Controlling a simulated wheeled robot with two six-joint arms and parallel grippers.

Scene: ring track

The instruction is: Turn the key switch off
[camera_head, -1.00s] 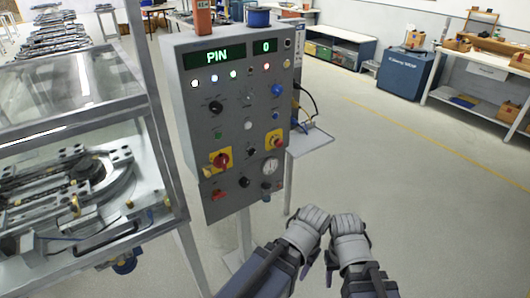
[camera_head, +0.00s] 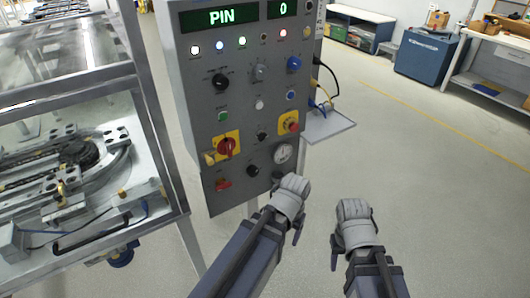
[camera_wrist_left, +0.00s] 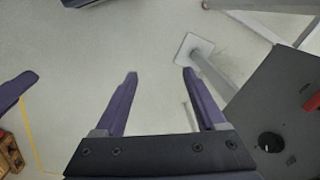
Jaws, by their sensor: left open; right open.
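The grey control panel (camera_head: 244,160) stands upright left of centre in the head view, with several knobs, buttons and lights. I cannot tell for sure which control is the key switch; a grey rotary switch (camera_head: 260,72) and a black knob (camera_head: 220,82) sit in the upper part. My left gripper (camera_head: 292,188) is in front of the panel's lower right corner, below these controls. In the left wrist view its two fingers (camera_wrist_left: 160,76) are apart with nothing between them. My right gripper (camera_head: 354,212) is open over the floor, right of the panel.
A red rotary switch on a yellow plate (camera_head: 227,146) and a red emergency button (camera_head: 290,123) are lower on the panel. A small side shelf (camera_head: 330,126) with cables juts out at right. A glass-sided machine (camera_head: 75,165) stands at left.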

